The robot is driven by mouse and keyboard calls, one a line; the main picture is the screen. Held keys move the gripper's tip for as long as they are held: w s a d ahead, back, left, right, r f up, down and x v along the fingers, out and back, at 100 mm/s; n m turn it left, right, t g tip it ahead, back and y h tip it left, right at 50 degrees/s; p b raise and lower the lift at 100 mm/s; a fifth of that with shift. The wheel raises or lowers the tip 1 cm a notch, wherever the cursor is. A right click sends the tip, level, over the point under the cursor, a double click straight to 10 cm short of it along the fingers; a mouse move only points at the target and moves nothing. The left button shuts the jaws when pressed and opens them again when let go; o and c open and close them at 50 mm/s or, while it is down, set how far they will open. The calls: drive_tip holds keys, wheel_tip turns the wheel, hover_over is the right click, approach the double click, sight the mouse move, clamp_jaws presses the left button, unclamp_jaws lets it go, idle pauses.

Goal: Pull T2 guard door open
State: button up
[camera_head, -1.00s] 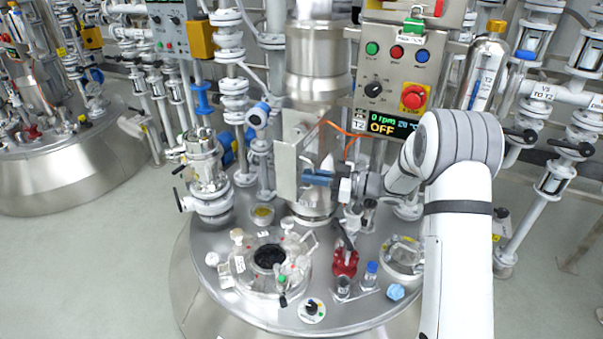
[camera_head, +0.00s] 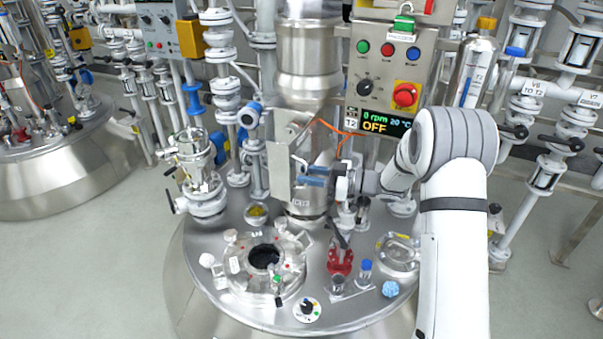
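The T2 guard door (camera_head: 281,172) is a pale metal plate at the left of the steel agitator column, above the T2 vessel lid. It stands at an angle to the column, with a gap between them. My gripper (camera_head: 306,176) reaches in from the right, in front of the column. Its two blue fingers show one above the other with a gap between them, so it looks open. The fingertips are close to the door's right edge; I cannot tell whether they touch it. No handle can be made out on the door.
The T2 control panel (camera_head: 391,75) hangs above right, its display reading 0 rpm and OFF. A glass-and-steel fitting (camera_head: 199,170) stands left of the door. The vessel lid (camera_head: 240,305) carries a round port (camera_head: 265,258) and a red clamp (camera_head: 340,257).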

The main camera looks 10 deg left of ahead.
drive_tip(key=d, duration=0.7)
drive_tip(key=shift+s, duration=0.35)
drive_tip(key=w+d+r+m+t+h+p, duration=0.2)
drive_tip(key=w+r+m+t+h, duration=0.1)
drive_tip(key=r+t+h, duration=0.15)
drive_tip(key=w+d+r+m+t+h+p, duration=0.1)
drive_tip(key=w+d+r+m+t+h, duration=0.2)
drive_tip(key=r+t, duration=0.25)
drive_tip(key=s+d+r+m+h+p, duration=0.3)
drive_tip(key=s+d+r+m+h, duration=0.35)
drive_tip(key=d+h, duration=0.3)
drive_tip(key=s+f+m+g+h+p, duration=0.1)
drive_tip(key=s+m+g+p, duration=0.3)
drive_tip(key=s, duration=2.7)
drive_tip(key=m+g, duration=0.1)
drive_tip(key=g, duration=0.4)
drive_tip(key=shift+s+f, duration=0.15)
drive_tip(key=shift+f, duration=0.15)
